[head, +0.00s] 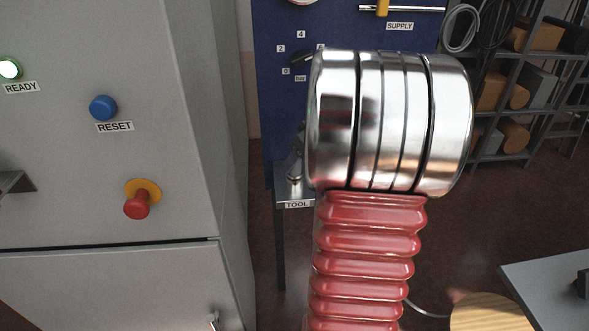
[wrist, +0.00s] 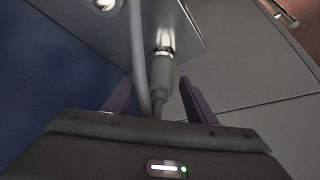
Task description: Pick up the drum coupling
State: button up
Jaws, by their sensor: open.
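In the wrist view, a grey fitting with a bright metal collar, which looks like the drum coupling (wrist: 162,72), lies between the two fingers of my gripper (wrist: 157,84). The fingers are open, one on each side, with visible gaps in the picture; I see no contact. A grey hose (wrist: 137,45) passes along the fitting's left side and partly overlaps the left finger's side of the gap. In the head view my chrome and red bellows arm covers the gripper. A small grey fitting shows partly at the TOOL shelf (head: 297,204), beside the arm.
A metal plate (wrist: 190,28) is close behind the fitting. A grey cabinet (head: 100,200) with buttons stands at left, and a blue panel (head: 275,100) is behind the arm. Storage racks (head: 500,120) stand at back right. A grey table (head: 550,285) and a round wooden top (head: 488,312) are at lower right.

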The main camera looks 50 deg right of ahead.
jog(key=shift+w+f, duration=0.25)
jog(key=shift+f, duration=0.2)
jog(key=c, duration=1.2)
